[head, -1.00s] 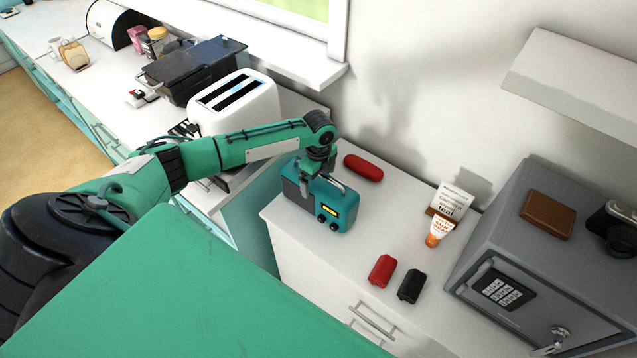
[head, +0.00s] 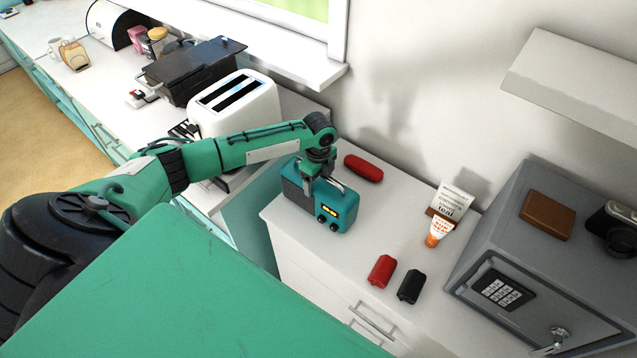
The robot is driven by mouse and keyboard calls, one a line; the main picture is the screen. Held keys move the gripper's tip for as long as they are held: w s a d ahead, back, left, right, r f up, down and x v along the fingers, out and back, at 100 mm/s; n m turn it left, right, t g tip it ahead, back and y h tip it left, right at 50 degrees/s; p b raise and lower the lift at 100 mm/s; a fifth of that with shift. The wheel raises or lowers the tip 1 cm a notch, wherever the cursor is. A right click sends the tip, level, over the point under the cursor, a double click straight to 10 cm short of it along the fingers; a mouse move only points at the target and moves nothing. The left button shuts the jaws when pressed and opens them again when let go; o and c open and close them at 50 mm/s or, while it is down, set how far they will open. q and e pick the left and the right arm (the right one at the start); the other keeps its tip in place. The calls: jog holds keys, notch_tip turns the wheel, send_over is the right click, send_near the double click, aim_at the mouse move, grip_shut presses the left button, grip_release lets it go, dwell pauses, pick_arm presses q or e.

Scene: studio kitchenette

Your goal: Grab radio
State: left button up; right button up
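The radio (head: 341,206) is teal with a dark grey speaker side, a small lit yellow display and two dark knobs. It stands upright on the white cabinet top in the middle of the head view. My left gripper (head: 316,184) points down onto the top of the radio, at its carrying handle (head: 335,184). The fingers are small and partly merge with the handle, so I cannot tell whether they are shut on it. My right gripper is not in view.
A red case (head: 363,168) lies just behind the radio. A red object (head: 381,271), a black one (head: 411,286), an orange-white tube (head: 439,231) and a card stand (head: 452,203) are to the right. A grey safe (head: 540,262) is at far right. A toaster (head: 236,108) stands left.

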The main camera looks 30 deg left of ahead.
pick_arm(q)
jog(key=c, duration=1.1)
jog(key=shift+w+r, duration=0.1)
jog(key=shift+c, duration=1.3)
jog(key=shift+r, duration=0.1)
